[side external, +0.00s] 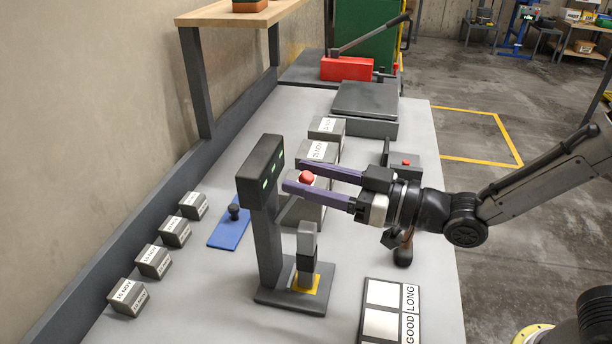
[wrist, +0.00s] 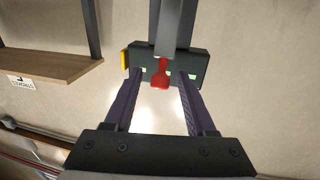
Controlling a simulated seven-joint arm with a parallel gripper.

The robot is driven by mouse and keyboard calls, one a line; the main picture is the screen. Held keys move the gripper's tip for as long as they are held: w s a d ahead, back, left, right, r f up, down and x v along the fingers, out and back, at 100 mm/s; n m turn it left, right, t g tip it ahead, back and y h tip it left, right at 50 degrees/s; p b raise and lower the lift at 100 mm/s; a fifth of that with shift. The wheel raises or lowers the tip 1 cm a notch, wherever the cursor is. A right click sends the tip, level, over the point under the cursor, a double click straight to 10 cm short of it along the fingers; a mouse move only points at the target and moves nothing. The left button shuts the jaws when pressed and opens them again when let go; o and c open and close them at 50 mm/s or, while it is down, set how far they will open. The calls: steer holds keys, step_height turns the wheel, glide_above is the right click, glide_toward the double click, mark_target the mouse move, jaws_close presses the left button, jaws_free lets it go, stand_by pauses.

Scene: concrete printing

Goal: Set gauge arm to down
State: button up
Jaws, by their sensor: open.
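The gauge (side external: 265,220) is a dark stand with a wide head carrying small green lights, on a flat base. Its arm ends in a red knob (side external: 306,177), which shows in front of the head; the rest of the arm is mostly hidden in the side view. In the wrist view, a grey bar (wrist: 172,25) runs from the top edge to the red knob (wrist: 160,74). My gripper (side external: 293,176) is open, its purple fingers on either side of the knob. In the wrist view, gaps show between the knob and both fingers.
A grey block column (side external: 307,250) stands on a yellow patch of the gauge base. Several labelled cubes (side external: 154,261) line the left. A blue plate (side external: 229,229) with a dark knob lies nearby. A GOOD/LONG board (side external: 388,309) lies in front. A wooden shelf (side external: 240,13) overhangs the back.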

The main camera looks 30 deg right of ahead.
steer(key=shift+w+a, duration=0.2)
steer(key=shift+w, duration=0.05)
jaws_close()
stand_by(1.4)
